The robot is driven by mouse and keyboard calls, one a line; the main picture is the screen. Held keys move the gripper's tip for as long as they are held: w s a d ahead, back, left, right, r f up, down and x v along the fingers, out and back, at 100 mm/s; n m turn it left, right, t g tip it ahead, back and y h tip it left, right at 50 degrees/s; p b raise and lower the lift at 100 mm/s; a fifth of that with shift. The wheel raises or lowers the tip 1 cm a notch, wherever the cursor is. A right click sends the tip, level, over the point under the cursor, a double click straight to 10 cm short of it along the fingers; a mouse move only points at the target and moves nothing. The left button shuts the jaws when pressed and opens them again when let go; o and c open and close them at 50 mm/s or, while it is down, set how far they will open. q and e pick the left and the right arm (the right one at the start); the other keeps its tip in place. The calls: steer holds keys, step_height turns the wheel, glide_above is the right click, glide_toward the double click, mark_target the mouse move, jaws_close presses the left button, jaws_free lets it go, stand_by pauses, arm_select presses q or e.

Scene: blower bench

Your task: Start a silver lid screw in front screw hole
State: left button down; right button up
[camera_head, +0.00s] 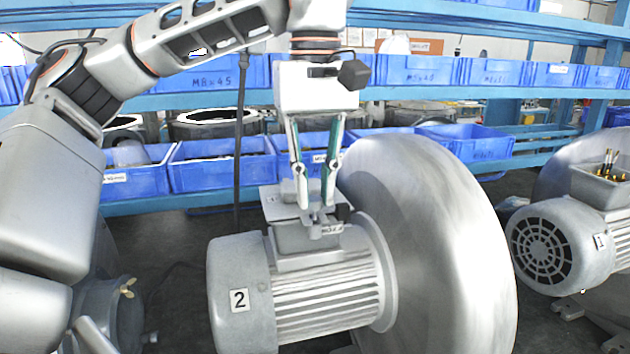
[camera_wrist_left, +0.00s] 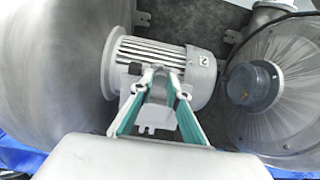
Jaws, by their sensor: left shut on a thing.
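The motor marked 2 (camera_head: 300,300) stands in front with its grey terminal box (camera_head: 305,250) on top. It also shows in the left wrist view (camera_wrist_left: 178,70). My left gripper (camera_head: 316,204) points down over this box, its fingertips close to the top of the box. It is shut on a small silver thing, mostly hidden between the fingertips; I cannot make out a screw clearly. In the left wrist view the fingers (camera_wrist_left: 157,82) converge at the box. The front screw hole is not visible, hidden by the fingers or too small. My right gripper is not in view.
A large round blower housing (camera_head: 440,240) adjoins the motor on the right. Another motor, marked 1 (camera_head: 565,240), stands at the far right with an open box and wires. Blue bins (camera_head: 220,165) line the shelf behind.

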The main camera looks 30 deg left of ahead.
arm_select(q)
steer(key=shift+f, duration=0.65)
stand_by(0.9)
steer(key=shift+p, duration=0.35)
steer(key=shift+r+m+p, duration=0.1)
steer(key=shift+m+p, duration=0.2)
steer(key=shift+m, duration=0.6)
steer(key=m, duration=0.6)
steer(key=c, duration=2.2)
jaws_free()
